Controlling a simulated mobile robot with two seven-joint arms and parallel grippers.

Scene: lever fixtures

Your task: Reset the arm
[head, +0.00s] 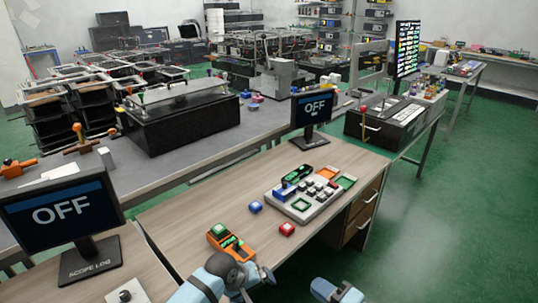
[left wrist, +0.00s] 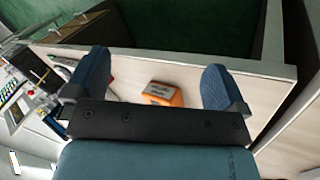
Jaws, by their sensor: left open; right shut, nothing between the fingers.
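An orange device (head: 222,240) with green parts on top sits on the wooden desk in the head view. My left gripper (head: 254,282) is open just in front of it. In the left wrist view an orange block-like thing with a grey labelled top (left wrist: 164,95) shows beyond the spread blue fingers of my left gripper (left wrist: 155,85), apart from them. My right gripper (head: 338,291) is at the bottom edge of the head view, over the green floor, shut and empty. A red-knobbed lever (head: 363,116) stands on a black box at the back right. No fixture is labelled as the arm.
A grey keypad panel (head: 302,194) with green and orange parts lies on the desk (head: 187,230). Two monitors reading OFF stand left (head: 62,215) and behind (head: 313,108). Green floor is clear at right.

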